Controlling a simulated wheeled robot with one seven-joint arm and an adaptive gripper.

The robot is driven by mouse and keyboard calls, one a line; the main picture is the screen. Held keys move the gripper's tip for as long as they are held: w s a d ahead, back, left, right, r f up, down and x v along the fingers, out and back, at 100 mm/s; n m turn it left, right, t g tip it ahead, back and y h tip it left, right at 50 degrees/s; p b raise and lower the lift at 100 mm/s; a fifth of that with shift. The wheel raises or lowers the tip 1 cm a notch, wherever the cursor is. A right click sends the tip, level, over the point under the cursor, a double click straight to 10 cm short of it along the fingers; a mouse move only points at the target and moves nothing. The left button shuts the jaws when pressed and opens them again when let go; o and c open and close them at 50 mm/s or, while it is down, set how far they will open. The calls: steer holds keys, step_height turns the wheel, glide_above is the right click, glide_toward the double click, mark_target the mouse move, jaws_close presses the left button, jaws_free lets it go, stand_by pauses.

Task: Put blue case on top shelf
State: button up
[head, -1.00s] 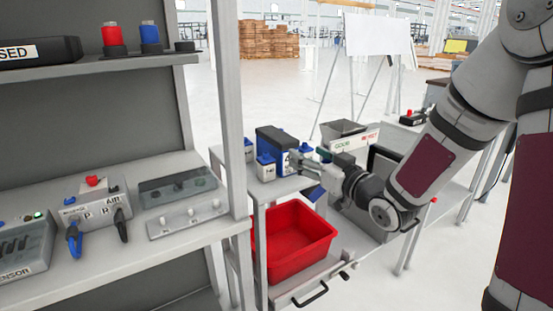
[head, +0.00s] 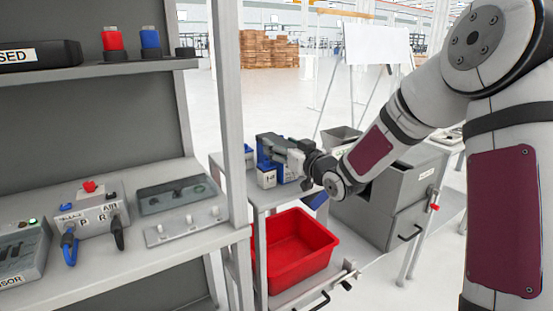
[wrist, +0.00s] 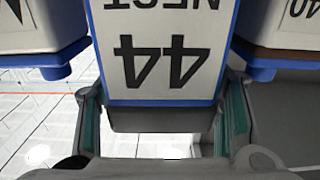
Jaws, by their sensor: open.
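The blue case (wrist: 167,88) has a white front label reading "NEST 44", upside down in the wrist view, and a dark end. In the head view it stands among blue-and-white boxes on a small stand, largely hidden by my gripper (head: 288,152). In the wrist view my gripper (wrist: 157,125) is open, with one teal-padded finger on each side of the case's dark end. I cannot tell whether the pads touch it. The top shelf (head: 100,69) is at upper left in the head view, on the grey rack.
Blue-edged white boxes flank the case, one left (wrist: 35,35) and one right (wrist: 285,30). A red bin (head: 300,245) sits below the stand. The top shelf holds a black box (head: 40,53) and red and blue spools (head: 150,38). A rack post (head: 229,120) stands between stand and shelf.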

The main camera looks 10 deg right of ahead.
steer(key=shift+w+a, duration=0.1)
steer(key=shift+w, duration=0.15)
steer(key=c, duration=1.2)
steer(key=shift+r, duration=0.1)
jaws_close()
